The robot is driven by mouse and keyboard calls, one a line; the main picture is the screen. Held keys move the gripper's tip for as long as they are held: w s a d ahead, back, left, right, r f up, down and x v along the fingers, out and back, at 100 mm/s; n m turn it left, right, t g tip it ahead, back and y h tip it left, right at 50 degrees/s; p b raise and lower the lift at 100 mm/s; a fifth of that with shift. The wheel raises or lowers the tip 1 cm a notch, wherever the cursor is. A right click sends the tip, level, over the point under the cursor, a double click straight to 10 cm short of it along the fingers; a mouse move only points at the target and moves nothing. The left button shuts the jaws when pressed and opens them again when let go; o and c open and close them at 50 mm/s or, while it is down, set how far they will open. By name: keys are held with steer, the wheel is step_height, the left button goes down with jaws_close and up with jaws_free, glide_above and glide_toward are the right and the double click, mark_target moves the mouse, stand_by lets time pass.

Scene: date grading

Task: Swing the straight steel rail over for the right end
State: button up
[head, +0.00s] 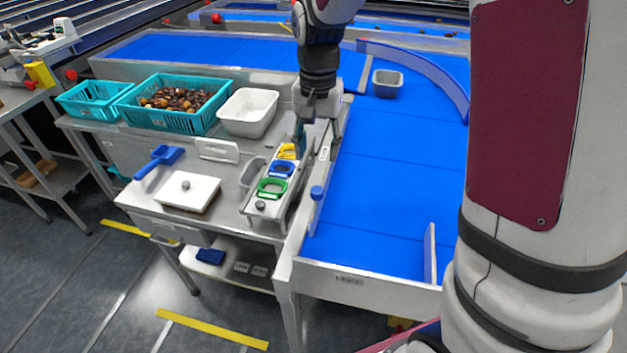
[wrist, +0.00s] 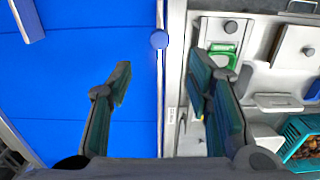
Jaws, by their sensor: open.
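The straight steel rail (head: 319,211) is a thin upright strip along the left edge of the blue belt in the head view, with a blue knob (head: 317,192) near its front end. In the wrist view the rail (wrist: 160,100) runs up the middle, with the knob (wrist: 159,39) beyond my fingertips. My gripper (head: 318,140) points down over the rail's rear part. It is open, and in the wrist view its fingers (wrist: 161,75) stand apart on either side of the rail's line. I cannot tell how far above the rail they are.
The blue belt (head: 385,180) is clear to the right, with a short rail (head: 430,253) at its front right. A curved rail (head: 425,68) and a grey tub (head: 387,83) are farther back. Left are a steel bench with coloured-ring holder (head: 272,188), white tub (head: 248,111) and teal crate (head: 205,124).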

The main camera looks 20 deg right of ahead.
mark_target(317, 189)
step_height(317, 189, down, 12)
steer(key=shift+r+p, duration=0.1)
steer(key=shift+p, duration=0.25)
jaws_close()
